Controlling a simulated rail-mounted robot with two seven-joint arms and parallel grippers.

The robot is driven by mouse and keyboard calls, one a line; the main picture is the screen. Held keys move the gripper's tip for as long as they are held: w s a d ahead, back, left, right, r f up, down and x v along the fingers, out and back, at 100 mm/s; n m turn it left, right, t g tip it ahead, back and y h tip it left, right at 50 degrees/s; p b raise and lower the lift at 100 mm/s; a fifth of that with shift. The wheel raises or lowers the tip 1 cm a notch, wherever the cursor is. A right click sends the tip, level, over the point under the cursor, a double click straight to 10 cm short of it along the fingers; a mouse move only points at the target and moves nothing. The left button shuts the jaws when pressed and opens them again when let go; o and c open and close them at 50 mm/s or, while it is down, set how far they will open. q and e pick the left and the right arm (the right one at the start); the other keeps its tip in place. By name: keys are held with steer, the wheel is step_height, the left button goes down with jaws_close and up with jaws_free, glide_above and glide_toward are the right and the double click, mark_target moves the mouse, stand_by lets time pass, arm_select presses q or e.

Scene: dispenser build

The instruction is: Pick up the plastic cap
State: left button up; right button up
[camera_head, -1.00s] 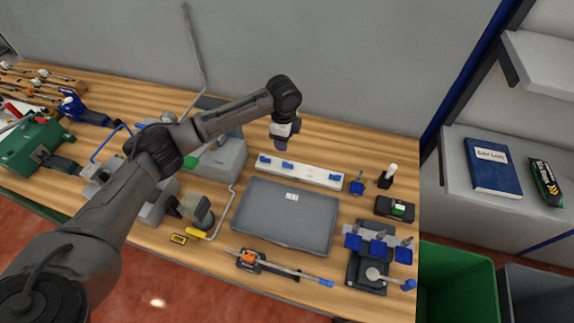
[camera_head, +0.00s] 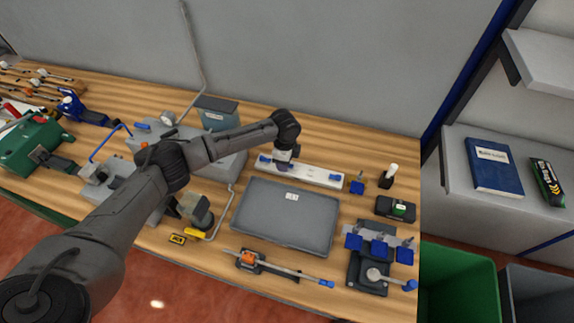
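No piece is clearly identifiable as the plastic cap. Small blue pieces, possibly caps, sit on a long white strip (camera_head: 318,173) at the back of the bench. One blue piece (camera_head: 335,178) is near its right end and another (camera_head: 264,158) near its left end. My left gripper (camera_head: 283,166) points down over the strip, between these two pieces. Its fingertips are small and partly hidden by the wrist, so I cannot tell whether they are open or hold anything. My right gripper is not in view.
A grey tray (camera_head: 270,222) lies just in front of the strip. A blue clamp (camera_head: 357,186), a black box (camera_head: 395,208) and a fixture with blue blocks (camera_head: 367,270) stand to the right. Grey machinery (camera_head: 215,160) stands to the left. The wall is close behind.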

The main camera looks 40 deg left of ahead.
arm_select(q)
steer(key=shift+f, duration=0.25)
jaws_close()
steer(key=shift+r, duration=0.1)
stand_by(0.4)
steer(key=shift+r, duration=0.55)
step_height(320, 180, up, 3)
steer(key=shift+f, duration=0.15)
steer(key=d+r, duration=0.7)
steer(key=d, duration=0.4)
steer(key=shift+d+p, duration=0.3)
steer(key=shift+p, duration=0.15)
